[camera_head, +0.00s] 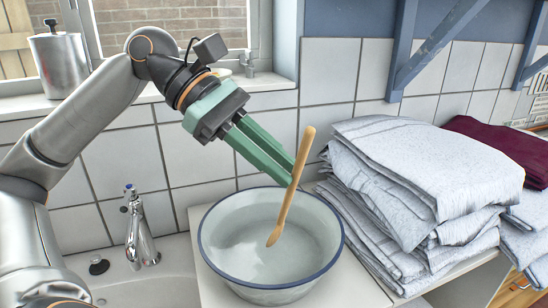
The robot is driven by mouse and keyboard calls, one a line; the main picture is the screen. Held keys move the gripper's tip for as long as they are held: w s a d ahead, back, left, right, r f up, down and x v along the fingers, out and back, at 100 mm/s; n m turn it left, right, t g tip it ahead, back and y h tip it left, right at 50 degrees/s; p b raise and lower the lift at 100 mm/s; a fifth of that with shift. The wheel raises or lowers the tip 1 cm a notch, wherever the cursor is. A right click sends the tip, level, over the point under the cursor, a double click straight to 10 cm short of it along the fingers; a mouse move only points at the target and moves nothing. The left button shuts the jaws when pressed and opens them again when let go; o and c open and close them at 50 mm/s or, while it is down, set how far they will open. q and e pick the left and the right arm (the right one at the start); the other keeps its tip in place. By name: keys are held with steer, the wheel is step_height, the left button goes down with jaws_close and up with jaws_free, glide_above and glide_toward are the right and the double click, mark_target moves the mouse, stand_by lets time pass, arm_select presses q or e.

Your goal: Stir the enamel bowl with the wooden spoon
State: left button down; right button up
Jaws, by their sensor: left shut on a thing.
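The enamel bowl (222,245), pale with a dark blue rim, stands on a white counter beside the sink. My left gripper (290,176) reaches in from the upper left, with green fingers above the bowl's far right rim. It is shut on the wooden spoon (281,214), holding it near the middle. The spoon is tilted, its upper end leaning right and its lower end inside the bowl's opening. I cannot tell whether the spoon touches the bowl's bottom. My right gripper is not in view.
A stack of folded grey-white cloths (420,185) stands close to the bowl's right, with a dark red cloth (490,145) behind. A chrome tap (138,230) rises from the sink at left. A metal canister (58,62) stands on the windowsill. Tiled wall lies behind.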

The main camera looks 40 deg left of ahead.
mark_target(301, 134)
arm_select(q)
steer(key=shift+s+d+r+p, duration=0.1)
steer(key=shift+d+r+p, duration=0.1)
steer(key=shift+r+p, duration=0.35)
steer(key=shift+s+d+r+p, duration=0.15)
steer(key=shift+r+p, duration=0.25)
steer(key=shift+r, duration=0.25)
steer(key=shift+d+r+p, duration=0.2)
steer(key=shift+r+p, duration=0.4)
steer(key=shift+s+d+r+p, duration=0.15)
steer(key=shift+d+r+p, duration=0.05)
steer(key=shift+r+p, duration=0.25)
steer(key=shift+s+d+r+p, duration=0.1)
steer(key=shift+d+r+p, duration=0.05)
steer(key=shift+r+p, duration=0.3)
steer(key=shift+d+r, duration=0.1)
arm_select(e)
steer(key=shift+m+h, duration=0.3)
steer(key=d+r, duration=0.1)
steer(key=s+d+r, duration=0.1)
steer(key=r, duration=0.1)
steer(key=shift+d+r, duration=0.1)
